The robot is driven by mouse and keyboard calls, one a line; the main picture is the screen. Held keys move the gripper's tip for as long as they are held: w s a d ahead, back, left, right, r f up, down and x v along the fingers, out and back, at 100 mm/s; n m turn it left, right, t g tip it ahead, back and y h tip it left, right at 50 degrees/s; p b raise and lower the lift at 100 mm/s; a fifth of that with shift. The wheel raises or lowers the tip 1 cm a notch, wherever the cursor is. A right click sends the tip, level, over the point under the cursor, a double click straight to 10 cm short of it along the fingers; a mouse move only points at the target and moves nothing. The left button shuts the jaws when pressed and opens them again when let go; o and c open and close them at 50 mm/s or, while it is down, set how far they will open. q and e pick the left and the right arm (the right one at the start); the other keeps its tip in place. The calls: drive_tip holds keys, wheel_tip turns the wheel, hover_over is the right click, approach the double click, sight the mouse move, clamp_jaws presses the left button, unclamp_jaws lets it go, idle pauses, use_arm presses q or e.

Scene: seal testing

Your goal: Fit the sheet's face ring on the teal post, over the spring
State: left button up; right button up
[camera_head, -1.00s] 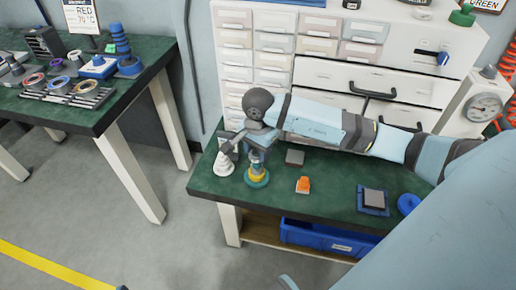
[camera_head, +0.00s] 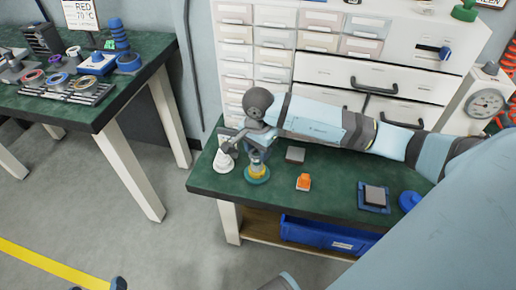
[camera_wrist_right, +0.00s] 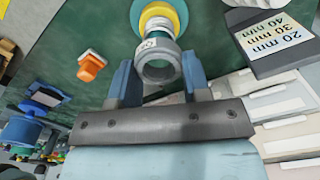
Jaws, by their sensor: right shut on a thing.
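The teal post's round base (camera_head: 257,181) stands near the table's left front edge, with a yellow ring-shaped part (camera_head: 258,170) on it. These also show at the top of the wrist view as a teal disc (camera_wrist_right: 187,17) and yellow part (camera_wrist_right: 180,18). My right gripper (camera_head: 258,152) is just above the post. Its blue fingers are shut on a grey face ring (camera_wrist_right: 158,68) with a small white label. The ring's open end faces the wrist camera. Dark parts (camera_head: 118,284) at the bottom left may be my left gripper.
A white cone-shaped object (camera_head: 222,163) stands close left of the post. An orange part (camera_head: 303,182), a grey block (camera_head: 295,155) and a blue tray (camera_head: 366,207) lie to the right. Drawers (camera_head: 335,75) stand behind.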

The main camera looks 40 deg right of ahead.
drive_tip(key=shift+f+b, duration=0.75)
drive_tip(key=shift+f, duration=0.35)
drive_tip(key=o, duration=1)
drive_tip(key=shift+r, duration=0.15)
wheel_tip(320, 180, up, 7)
drive_tip(key=p, duration=0.4)
